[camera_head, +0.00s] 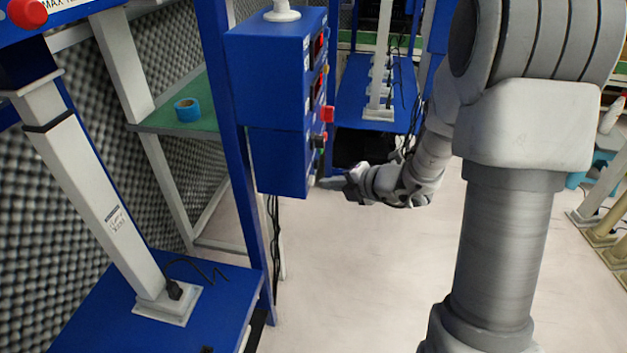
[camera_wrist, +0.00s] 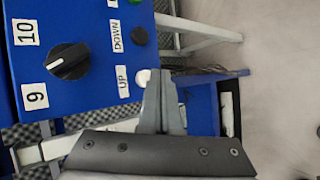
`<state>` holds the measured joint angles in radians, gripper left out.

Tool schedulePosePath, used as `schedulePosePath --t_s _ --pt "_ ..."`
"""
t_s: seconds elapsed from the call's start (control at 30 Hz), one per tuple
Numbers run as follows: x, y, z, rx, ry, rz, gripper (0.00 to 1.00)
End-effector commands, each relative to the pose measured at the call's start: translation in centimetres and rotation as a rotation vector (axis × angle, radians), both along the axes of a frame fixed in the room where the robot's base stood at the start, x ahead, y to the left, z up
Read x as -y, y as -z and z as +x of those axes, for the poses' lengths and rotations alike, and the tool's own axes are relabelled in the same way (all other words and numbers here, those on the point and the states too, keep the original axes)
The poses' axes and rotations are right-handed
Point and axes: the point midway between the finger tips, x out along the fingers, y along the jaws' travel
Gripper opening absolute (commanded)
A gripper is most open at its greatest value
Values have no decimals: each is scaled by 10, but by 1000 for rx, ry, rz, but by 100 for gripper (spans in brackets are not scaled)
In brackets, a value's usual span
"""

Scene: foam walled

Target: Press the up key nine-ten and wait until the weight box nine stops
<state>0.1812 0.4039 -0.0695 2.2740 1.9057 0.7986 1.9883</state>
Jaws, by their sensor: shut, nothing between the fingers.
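The blue control box (camera_head: 290,95) hangs on a blue post in the head view. Its face fills the upper left of the wrist view, with labels 9, 10, UP and DOWN. The pale up key (camera_wrist: 142,77) sits beside the UP label (camera_wrist: 123,81). My gripper (camera_wrist: 160,74) is shut and empty, its fingertips right at the up key, overlapping its edge; I cannot tell whether they press it. In the head view my gripper (camera_head: 325,182) is at the box's lower right edge. I cannot identify weight box nine.
A black selector knob (camera_wrist: 68,61) has its white line leaning toward the 9 label. A black button (camera_wrist: 139,36) sits by DOWN. A red knob (camera_head: 327,114) sticks out of the box higher up. Open pale floor (camera_head: 370,270) lies below my arm.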

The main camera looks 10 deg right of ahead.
Motion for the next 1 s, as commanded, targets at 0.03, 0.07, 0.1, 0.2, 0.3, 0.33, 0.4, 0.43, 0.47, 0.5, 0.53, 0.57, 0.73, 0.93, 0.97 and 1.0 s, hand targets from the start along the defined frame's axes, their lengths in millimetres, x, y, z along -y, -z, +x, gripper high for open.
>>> schedulePosePath --t_s 0.03,0.07,0.1,0.2,0.3,0.33,0.4,0.43,0.47,0.5,0.53,0.57,0.73,0.93,0.97,1.0 --pt "0 0 0 0 0 0 0" --pt "0 0 0 0 0 0 0" --pt "0 0 0 0 0 0 0" --pt "0 0 0 0 0 0 0" --pt "0 0 0 0 0 0 0" --pt "0 0 0 0 0 0 0" --pt "-1 0 0 0 0 0 0" --pt "-2 0 0 0 -1 0 0" --pt "-2 0 1 0 -1 0 0" --pt "-4 0 1 0 -1 0 0" --pt "-5 0 1 0 -1 0 0" --pt "-6 0 2 0 -1 0 0" --pt "-8 0 3 0 1 -1 0" --pt "-8 0 3 0 0 0 0" --pt "-8 0 3 0 0 0 0" --pt "-8 0 3 0 0 0 0"
